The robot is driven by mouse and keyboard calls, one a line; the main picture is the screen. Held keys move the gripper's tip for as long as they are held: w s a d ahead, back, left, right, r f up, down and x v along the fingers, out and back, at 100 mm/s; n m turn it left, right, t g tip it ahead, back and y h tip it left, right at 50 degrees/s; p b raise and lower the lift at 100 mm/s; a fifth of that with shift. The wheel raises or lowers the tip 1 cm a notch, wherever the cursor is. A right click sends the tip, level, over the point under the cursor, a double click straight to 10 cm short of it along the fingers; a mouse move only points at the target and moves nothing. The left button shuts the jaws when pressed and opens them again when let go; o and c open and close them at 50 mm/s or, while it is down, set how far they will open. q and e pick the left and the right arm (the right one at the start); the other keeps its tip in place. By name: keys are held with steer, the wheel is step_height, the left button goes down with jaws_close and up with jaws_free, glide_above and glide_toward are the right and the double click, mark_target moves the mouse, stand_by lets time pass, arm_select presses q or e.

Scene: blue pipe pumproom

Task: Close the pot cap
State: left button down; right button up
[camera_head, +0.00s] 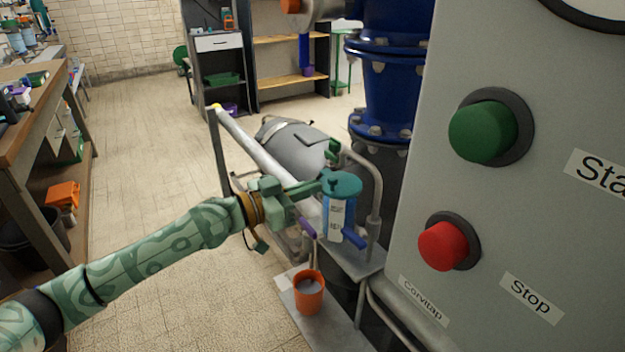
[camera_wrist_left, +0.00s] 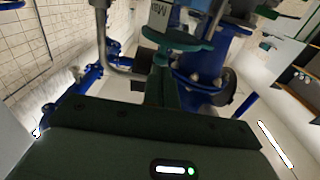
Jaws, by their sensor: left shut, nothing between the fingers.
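The blue pot (camera_head: 339,220) with a white label stands upright on a grey metal ledge beside the machine. Its teal cap (camera_head: 342,183) lies over the pot's top; I cannot tell whether it sits fully down. My left gripper (camera_head: 318,188) reaches in from the left, its fingers at the cap's left edge. It is shut with nothing between the fingers; whether it touches the cap is unclear. In the left wrist view, the shut fingers (camera_wrist_left: 160,78) point toward the teal cap (camera_wrist_left: 168,39). My right gripper is not in view.
An orange cup (camera_head: 309,292) with grey contents stands on a lower ledge in front. A grey control panel (camera_head: 410,230) with green and red buttons stands close on the right. Metal rails and a large blue pipe (camera_head: 390,90) are behind the pot. Open floor lies to the left.

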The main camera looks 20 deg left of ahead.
arm_select(q)
steer(key=shift+x, duration=0.95)
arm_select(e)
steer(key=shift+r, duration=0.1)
arm_select(q)
steer(key=shift+f, duration=0.1)
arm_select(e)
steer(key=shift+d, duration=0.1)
arm_select(q)
steer(key=shift+w+d, duration=0.15)
